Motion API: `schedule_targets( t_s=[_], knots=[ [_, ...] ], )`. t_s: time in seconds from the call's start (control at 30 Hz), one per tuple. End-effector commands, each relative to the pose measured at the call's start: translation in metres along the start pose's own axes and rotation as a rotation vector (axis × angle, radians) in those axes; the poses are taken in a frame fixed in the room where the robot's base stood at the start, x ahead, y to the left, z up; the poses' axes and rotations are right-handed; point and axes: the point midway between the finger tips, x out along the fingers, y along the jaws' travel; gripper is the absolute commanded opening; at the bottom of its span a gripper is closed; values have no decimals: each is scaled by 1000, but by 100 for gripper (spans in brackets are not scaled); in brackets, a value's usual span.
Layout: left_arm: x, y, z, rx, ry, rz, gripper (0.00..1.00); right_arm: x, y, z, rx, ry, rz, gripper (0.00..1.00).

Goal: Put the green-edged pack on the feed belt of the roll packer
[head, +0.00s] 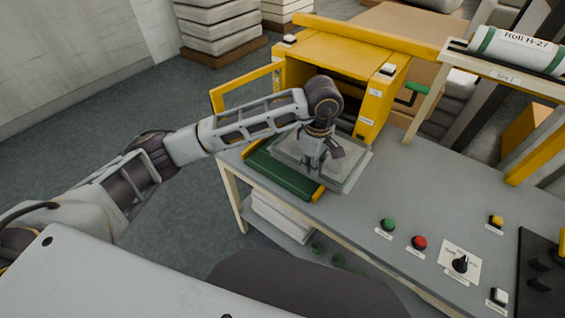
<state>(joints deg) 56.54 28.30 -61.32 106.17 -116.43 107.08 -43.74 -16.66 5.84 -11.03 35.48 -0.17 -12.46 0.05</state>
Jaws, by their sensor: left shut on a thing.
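My left gripper (318,166) reaches in from the left and points down in front of the yellow roll packer (330,72). It is shut on a flat, pale grey, see-through pack (352,174). The pack lies roughly level over the green feed belt (282,176), and its right end reaches past the belt's yellow end rail (318,194). I cannot tell whether the pack touches the belt. The gripper hides the middle of the pack, and its green edging is hard to make out. My right gripper is out of view.
A green button (388,224), a red button (419,242) and a black selector knob (460,264) sit on the grey bench to the right. A white roll (520,48) lies on a rack at upper right. A yellow frame (238,90) stands left of the packer.

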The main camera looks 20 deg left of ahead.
Motion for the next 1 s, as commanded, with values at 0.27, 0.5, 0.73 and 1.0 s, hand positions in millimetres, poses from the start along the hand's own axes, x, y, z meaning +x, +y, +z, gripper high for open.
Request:
schedule_targets(
  t_s=[0.27, 0.5, 0.73, 1.0],
  knots=[
    [-1, 0, -47, -4, 1, 0, 0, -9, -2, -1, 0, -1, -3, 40],
    [-1, 0, -84, -4, 0, 0, 0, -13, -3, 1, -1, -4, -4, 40],
    [17, -1, -101, 0, -1, -1, 0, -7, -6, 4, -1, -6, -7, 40],
    [31, 0, -101, 0, 0, 2, 0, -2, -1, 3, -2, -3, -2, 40]
  ],
)
